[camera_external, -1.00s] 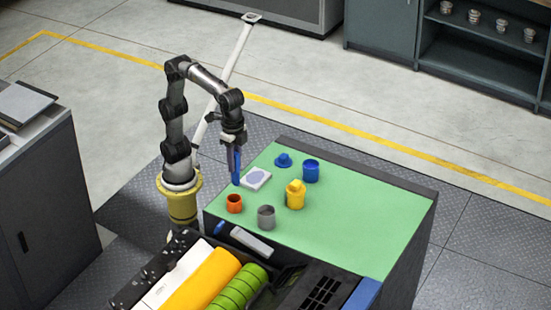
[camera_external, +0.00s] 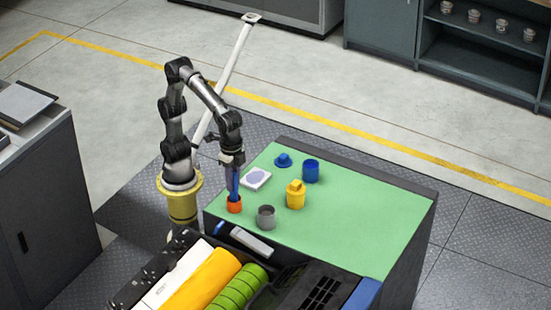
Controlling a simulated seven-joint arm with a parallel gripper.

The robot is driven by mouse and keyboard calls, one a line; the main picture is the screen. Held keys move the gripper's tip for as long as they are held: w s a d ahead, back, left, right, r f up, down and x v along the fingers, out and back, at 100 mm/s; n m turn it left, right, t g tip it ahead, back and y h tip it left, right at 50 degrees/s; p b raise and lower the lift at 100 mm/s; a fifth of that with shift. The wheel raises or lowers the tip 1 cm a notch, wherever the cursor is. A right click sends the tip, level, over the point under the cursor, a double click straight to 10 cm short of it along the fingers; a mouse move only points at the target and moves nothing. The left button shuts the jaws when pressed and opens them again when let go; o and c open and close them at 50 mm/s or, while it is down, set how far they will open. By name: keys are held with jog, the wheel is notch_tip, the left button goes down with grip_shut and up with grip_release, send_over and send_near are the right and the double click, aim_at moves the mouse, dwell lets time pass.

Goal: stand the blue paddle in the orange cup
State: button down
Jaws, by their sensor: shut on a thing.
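My gripper (camera_external: 233,168) is shut on the blue paddle (camera_external: 234,188) and points straight down. The paddle hangs upright below the fingers. Its lower end meets the mouth of the orange cup (camera_external: 234,207), in line with the opening. The cup stands upright near the left edge of the green table top. At this size I cannot tell how deep the paddle reaches into the cup, or whether it touches the bottom.
A grey cup (camera_external: 266,217) stands close to the right of the orange one. A white block with a round pad (camera_external: 256,178) lies just behind. A yellow pot (camera_external: 296,195), a blue cup (camera_external: 311,171) and a blue lid (camera_external: 283,160) stand farther right. The right part of the green top (camera_external: 370,220) is clear.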

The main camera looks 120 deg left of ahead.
jog(key=shift+f, duration=0.4)
jog(key=c, duration=0.6)
grip_release()
jog(key=shift+r, duration=0.1)
notch_tip(320, 180, up, 12)
jog(key=shift+r, duration=0.85)
